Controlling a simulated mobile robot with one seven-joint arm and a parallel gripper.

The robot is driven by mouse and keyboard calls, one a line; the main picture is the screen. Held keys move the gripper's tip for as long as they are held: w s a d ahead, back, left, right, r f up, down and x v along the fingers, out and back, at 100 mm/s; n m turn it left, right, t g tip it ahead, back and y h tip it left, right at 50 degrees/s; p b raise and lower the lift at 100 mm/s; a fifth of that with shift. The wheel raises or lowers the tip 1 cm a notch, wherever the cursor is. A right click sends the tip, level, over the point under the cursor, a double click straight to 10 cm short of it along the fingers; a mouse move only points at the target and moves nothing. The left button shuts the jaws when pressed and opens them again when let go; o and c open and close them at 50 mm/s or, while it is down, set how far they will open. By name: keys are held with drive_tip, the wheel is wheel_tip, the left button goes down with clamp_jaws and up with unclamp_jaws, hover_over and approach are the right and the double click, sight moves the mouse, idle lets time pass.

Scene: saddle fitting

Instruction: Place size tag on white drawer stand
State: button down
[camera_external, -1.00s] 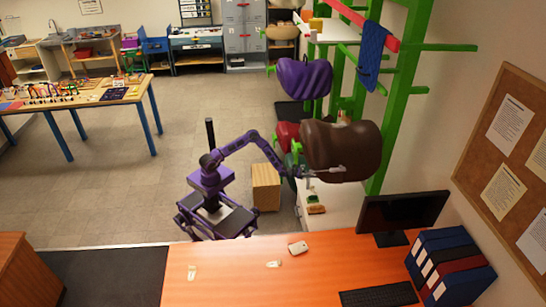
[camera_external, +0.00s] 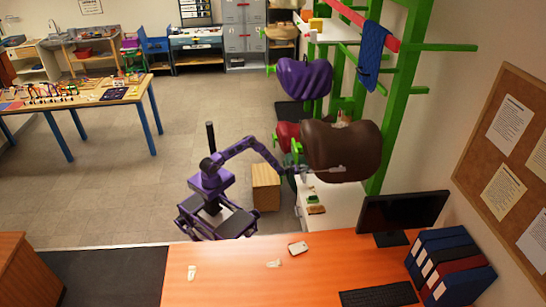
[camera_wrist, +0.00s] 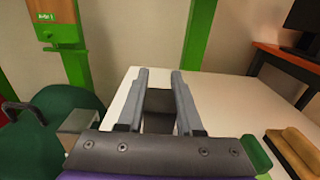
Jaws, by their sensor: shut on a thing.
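My gripper (camera_wrist: 159,75) shows in the wrist view with its two grey fingers apart, holding a dark brownish piece (camera_wrist: 158,105) between them. I take this piece to be the size tag; its face and any writing cannot be read. The fingers are over the white top of the drawer stand (camera_wrist: 225,95); I cannot tell whether the piece touches it. In the external view my gripper (camera_external: 304,176) is beside the brown saddle (camera_external: 342,150), above the white stand (camera_external: 345,198). The tag cannot be made out there.
A wooden brush (camera_wrist: 292,150) and a green object (camera_wrist: 255,153) lie at the right on the stand. A dark green rounded form (camera_wrist: 62,115) is at the left. A green post (camera_wrist: 199,35) rises behind. The middle of the white top looks clear.

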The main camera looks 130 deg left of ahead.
drive_tip(key=shift+f+b, duration=0.35)
drive_tip(key=shift+f, duration=1.25)
drive_tip(key=shift+f, duration=0.2)
drive_tip(key=c, duration=0.6)
unclamp_jaws()
drive_tip(key=shift+o, duration=0.2)
drive_tip(key=p+v, duration=0.2)
drive_tip(key=v, duration=1)
drive_tip(key=shift+r+p, duration=0.15)
drive_tip(key=shift+p, duration=0.15)
